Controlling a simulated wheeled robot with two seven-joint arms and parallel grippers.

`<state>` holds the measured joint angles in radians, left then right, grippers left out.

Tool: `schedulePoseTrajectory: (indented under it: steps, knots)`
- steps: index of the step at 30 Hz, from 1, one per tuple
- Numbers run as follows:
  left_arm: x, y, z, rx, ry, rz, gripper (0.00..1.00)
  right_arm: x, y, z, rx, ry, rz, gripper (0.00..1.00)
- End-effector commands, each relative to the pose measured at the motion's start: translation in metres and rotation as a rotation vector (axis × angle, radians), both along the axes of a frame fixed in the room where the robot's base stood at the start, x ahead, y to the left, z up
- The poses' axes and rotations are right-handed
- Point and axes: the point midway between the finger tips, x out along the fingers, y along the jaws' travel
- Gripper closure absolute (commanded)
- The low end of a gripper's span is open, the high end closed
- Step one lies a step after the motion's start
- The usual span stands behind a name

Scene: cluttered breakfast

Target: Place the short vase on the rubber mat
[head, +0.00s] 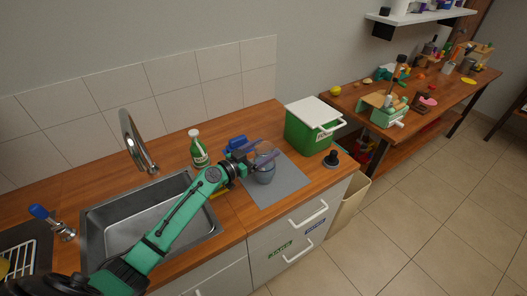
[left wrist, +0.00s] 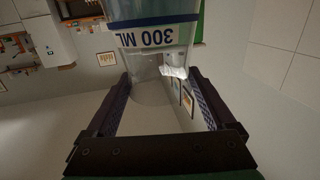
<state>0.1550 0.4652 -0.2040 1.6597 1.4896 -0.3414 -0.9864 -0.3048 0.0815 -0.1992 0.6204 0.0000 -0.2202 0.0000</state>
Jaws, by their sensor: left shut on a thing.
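The short vase (head: 264,176) is a rounded, bluish see-through vessel in the head view, upright over the grey rubber mat (head: 287,189). My left gripper (head: 260,158) is shut on its upper part, with the dark fingers on either side. I cannot tell whether its base touches the mat. In the left wrist view, a clear vessel wall shows between the fingers (left wrist: 156,100), and a band reading "300 ML" (left wrist: 160,37) appears upside down at the top. My right gripper is not in view.
A blue object (head: 237,142) is behind the gripper. The mat's front part is bare.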

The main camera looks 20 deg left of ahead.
Motion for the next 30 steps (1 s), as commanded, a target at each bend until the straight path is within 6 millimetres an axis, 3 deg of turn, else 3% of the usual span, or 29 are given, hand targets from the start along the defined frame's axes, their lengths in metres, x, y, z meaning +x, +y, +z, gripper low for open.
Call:
schedulePoseTrajectory:
  steps: [1, 2, 3, 14, 30]
  knots:
    - [0.001, 0.000, 0.003, -0.001, -0.005, 0.001, 1.00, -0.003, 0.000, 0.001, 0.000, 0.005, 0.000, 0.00]
    - [0.000, 0.000, 0.001, 0.000, 0.000, 0.000, 0.08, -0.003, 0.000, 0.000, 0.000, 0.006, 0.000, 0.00]
    - [0.000, 0.000, 0.001, 0.000, 0.000, 0.000, 0.00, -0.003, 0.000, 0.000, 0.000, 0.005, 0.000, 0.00]
    - [-0.007, 0.005, -0.001, 0.001, 0.000, 0.002, 0.00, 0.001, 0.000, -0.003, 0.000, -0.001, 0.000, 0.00]
    - [-0.100, 0.056, 0.001, 0.000, 0.002, 0.000, 0.00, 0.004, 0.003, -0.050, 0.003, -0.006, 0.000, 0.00]
